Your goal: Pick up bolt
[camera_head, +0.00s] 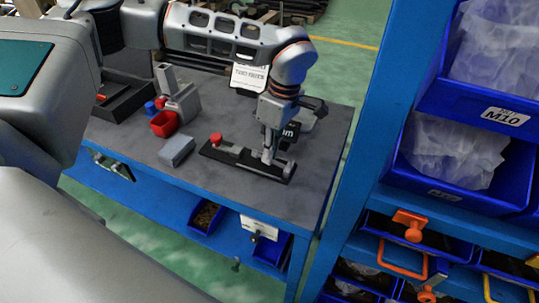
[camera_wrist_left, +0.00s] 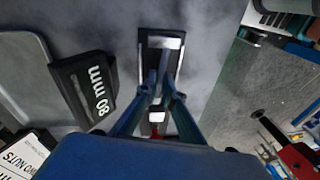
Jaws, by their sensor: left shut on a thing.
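My left gripper (camera_head: 270,155) reaches down to the long black stand (camera_head: 217,153) on the workbench. The stand has a red knob at its left end and metal pieces along its top. In the left wrist view my left gripper (camera_wrist_left: 158,78) has its two fingers close together over the black stand (camera_wrist_left: 144,58). It is shut on a thin grey piece, apparently the bolt, which the fingers mostly hide. I cannot tell whether the bolt is clear of the stand. My right gripper is not in view.
On the bench (camera_head: 225,186) stand a red bin (camera_head: 163,124), a grey block (camera_head: 176,151) and a sign (camera_head: 249,77). A black "80 mm" block (camera_wrist_left: 86,88) lies beside the stand. A blue rack (camera_head: 352,150) with bins (camera_head: 470,195) rises at the right.

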